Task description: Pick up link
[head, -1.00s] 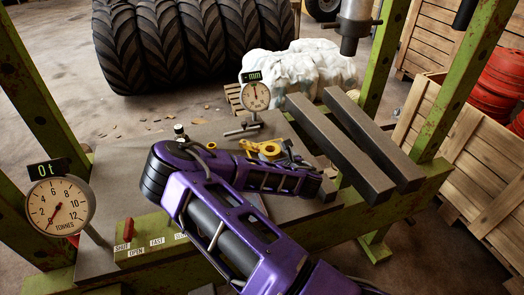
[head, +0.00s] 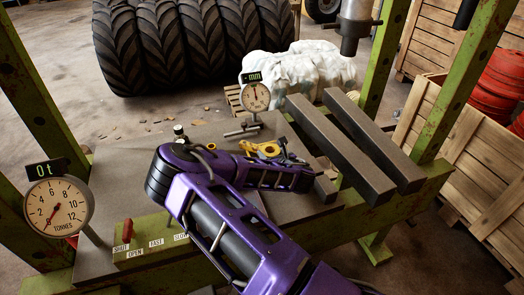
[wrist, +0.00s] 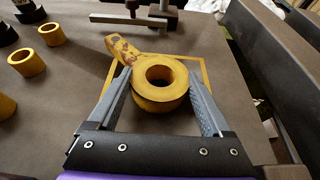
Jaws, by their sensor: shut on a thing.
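The link (wrist: 160,102) is a yellow, worn piece with a thick round ring and a flat arm reaching to the upper left. In the wrist view its ring sits between the two grey fingers of my gripper (wrist: 160,76), which is shut on the ring's sides. The ring's hole faces up toward the camera. A thin yellow outline (wrist: 204,72) on the grey table shows around and behind it. In the head view the link (head: 266,149) shows in small beyond my purple arm, which partly hides the gripper. I cannot tell whether the link touches the table.
Several loose yellow rings (wrist: 27,63) stand left of the link. A dial gauge (head: 256,97) on a stand is behind it. Two dark steel beams (head: 343,152) lie to the right. A press ram (head: 354,22) hangs above, and green posts (head: 380,60) frame the table.

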